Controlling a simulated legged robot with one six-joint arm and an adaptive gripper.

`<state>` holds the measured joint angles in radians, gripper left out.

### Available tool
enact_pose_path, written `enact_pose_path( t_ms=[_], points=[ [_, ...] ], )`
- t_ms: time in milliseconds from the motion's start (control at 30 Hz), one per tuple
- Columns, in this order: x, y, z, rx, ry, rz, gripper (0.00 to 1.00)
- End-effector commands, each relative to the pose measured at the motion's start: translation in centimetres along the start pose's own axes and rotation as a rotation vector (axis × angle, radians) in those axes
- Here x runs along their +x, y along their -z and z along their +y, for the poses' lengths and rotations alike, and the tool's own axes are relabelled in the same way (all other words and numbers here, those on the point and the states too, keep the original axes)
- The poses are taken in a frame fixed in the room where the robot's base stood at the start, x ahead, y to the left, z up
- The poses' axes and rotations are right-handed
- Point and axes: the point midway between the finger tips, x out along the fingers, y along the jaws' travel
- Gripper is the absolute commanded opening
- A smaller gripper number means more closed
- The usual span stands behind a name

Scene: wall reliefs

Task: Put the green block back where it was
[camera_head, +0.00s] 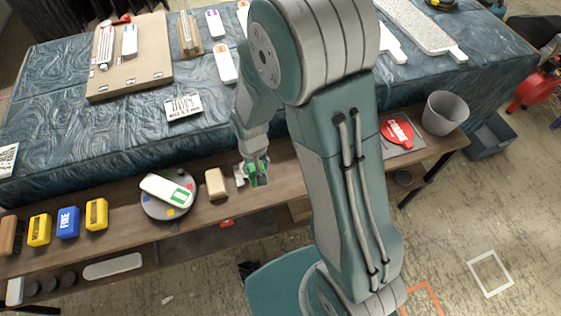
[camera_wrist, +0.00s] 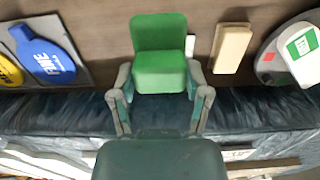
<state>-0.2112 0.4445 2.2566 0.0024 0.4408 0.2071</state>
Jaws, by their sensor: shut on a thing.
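The green block (camera_wrist: 160,48) is between the two fingers of my gripper (camera_wrist: 160,78) in the wrist view, with a finger against each side. In the head view my gripper (camera_head: 254,173) is over the narrow wooden shelf, and the green block (camera_head: 260,174) shows partly between the fingers. I cannot tell whether the block touches the shelf. A tan block (camera_head: 215,184) stands on the shelf just left of my gripper; it also shows in the wrist view (camera_wrist: 232,47).
A grey round turntable (camera_head: 150,208) with a white-and-green piece is left of the tan block. Yellow and blue blocks (camera_head: 68,222) are further left. A red paddle (camera_head: 397,133) and grey bin (camera_head: 444,113) are right. A cloth-covered table (camera_head: 60,130) lies behind the shelf.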

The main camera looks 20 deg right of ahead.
Motion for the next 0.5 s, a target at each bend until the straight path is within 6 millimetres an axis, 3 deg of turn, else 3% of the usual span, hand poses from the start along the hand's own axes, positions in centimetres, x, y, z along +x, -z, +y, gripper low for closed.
enact_pose_path(
  t_ms=[233,500],
  points=[
    [2.4,3.6,4.7,0.009,0.007,-0.001,0.17],
    [6.8,6.0,7.0,0.005,0.004,-0.003,0.17]
  ],
)
